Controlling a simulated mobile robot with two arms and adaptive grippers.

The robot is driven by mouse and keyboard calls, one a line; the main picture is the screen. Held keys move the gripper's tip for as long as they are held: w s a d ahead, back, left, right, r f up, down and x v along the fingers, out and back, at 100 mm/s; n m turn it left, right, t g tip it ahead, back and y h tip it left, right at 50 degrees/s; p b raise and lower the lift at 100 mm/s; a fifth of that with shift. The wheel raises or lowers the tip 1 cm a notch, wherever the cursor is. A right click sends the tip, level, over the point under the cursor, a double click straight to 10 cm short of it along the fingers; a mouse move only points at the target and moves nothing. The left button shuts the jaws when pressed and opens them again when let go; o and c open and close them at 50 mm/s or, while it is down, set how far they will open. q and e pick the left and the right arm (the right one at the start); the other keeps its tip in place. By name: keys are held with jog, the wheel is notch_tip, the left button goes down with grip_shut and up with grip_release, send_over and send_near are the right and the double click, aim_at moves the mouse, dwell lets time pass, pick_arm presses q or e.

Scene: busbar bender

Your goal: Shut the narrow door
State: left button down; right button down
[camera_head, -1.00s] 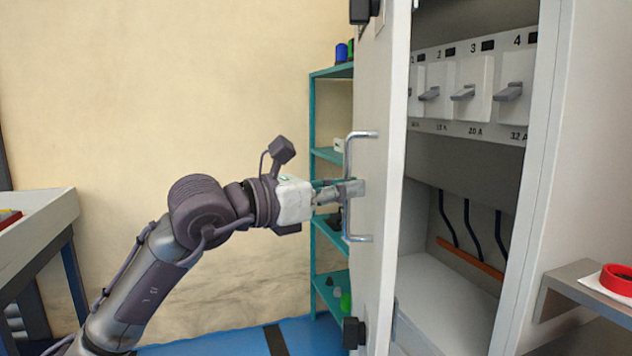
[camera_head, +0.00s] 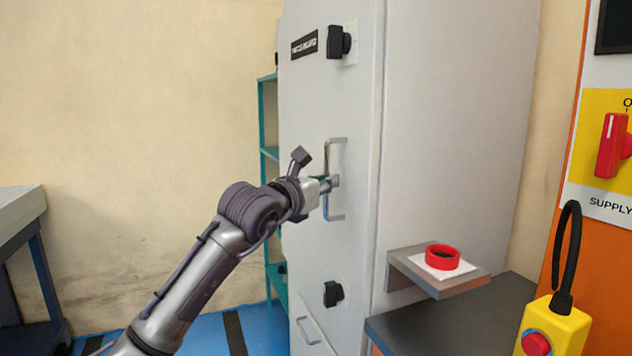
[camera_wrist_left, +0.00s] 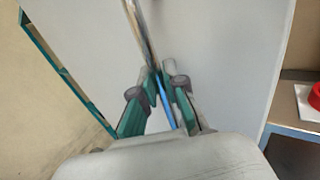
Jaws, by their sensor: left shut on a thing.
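The narrow door (camera_head: 310,100) of the tall grey cabinet lies flush, or nearly so, with the cabinet front in the head view. I cannot see into the cabinet. The door carries a long metal bar handle (camera_head: 336,206), two black knobs and a dark label. My left gripper (camera_head: 332,183) is at the middle of the handle. In the left wrist view its fingers (camera_wrist_left: 161,88) close around the metal bar (camera_wrist_left: 137,25). My right gripper is in neither view.
A small shelf (camera_head: 472,283) with a red ring (camera_head: 443,257) sticks out right of the door. A yellow control box (camera_head: 553,330) stands at the lower right. Teal shelves (camera_head: 268,125) stand behind the cabinet at left. A grey bench (camera_head: 20,210) is at far left.

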pick_arm(q)
jog(key=shift+d+r, duration=0.2)
jog(key=shift+r, duration=0.2)
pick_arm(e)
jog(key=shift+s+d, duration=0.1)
pick_arm(q)
jog(key=c, duration=1.4)
grip_release()
jog(key=shift+w+d+f, duration=0.1)
jog(key=shift+w+d, duration=0.05)
jog(key=shift+d, duration=0.1)
jog(key=shift+o, duration=1)
jog(key=shift+w+d+f, duration=0.1)
jog(key=shift+d+f, duration=0.1)
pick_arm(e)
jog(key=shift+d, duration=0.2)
pick_arm(q)
jog(key=shift+a+f, duration=0.1)
jog(key=shift+s+a, duration=0.15)
jog(key=shift+s, duration=0.1)
jog(key=v, duration=1.1)
jog(key=shift+a, duration=0.15)
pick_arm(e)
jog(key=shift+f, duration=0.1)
pick_arm(q)
jog(key=shift+s, duration=0.15)
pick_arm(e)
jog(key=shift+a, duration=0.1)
